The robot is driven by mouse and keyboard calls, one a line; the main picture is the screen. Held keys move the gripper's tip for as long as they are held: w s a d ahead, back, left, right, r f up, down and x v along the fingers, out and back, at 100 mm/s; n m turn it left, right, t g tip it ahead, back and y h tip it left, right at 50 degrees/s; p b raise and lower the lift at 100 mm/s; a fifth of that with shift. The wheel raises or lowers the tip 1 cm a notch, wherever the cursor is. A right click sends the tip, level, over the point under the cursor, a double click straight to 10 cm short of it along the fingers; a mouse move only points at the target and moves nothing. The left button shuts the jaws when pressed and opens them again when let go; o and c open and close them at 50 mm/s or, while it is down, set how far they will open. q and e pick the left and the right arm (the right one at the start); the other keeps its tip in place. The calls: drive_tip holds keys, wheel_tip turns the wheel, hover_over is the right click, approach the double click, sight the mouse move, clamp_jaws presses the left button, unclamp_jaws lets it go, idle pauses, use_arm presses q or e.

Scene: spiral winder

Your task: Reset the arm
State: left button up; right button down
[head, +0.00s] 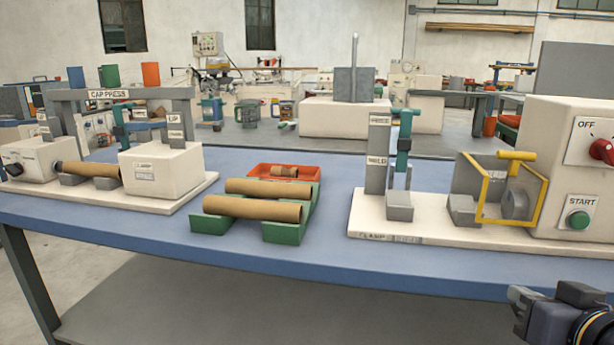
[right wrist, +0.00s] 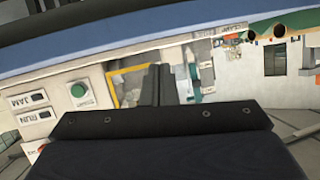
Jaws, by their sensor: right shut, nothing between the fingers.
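My right gripper (head: 522,300) shows at the bottom right corner of the head view, in front of and below the table's front edge. Its dark fingers are shut with nothing between them. In the right wrist view the closed fingers (right wrist: 155,85) point toward the machine, which appears upside down there. The wrist of my right arm is cut off by the frame edge. My left gripper and left arm are not in view.
The blue table (head: 330,262) carries a cap press (head: 165,172) at left and green racks (head: 285,232) with brown tubes. A red tray (head: 262,170) lies behind them. At right stand a winder with yellow guard (head: 492,205), red knob (head: 602,150) and green START button (head: 579,221).

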drive_tip(key=s+a+f+g+y, duration=0.2)
drive_tip(key=s+a+f+g, duration=0.15)
drive_tip(key=f, duration=0.35)
drive_tip(key=s+a+f+n+g+y, duration=0.1)
drive_tip(key=s+a+f+g+y, duration=0.1)
drive_tip(key=a+f, duration=0.4)
drive_tip(key=s+a+f+g+y, duration=0.1)
drive_tip(key=s+a+f+g, duration=0.15)
drive_tip(key=f, duration=0.55)
wheel_tip(320, 180, up, 35)
drive_tip(key=p, duration=3.4)
drive_tip(key=shift+s+f+p, duration=0.2)
drive_tip(key=shift+s+p, duration=0.1)
drive_tip(key=shift+s, duration=0.05)
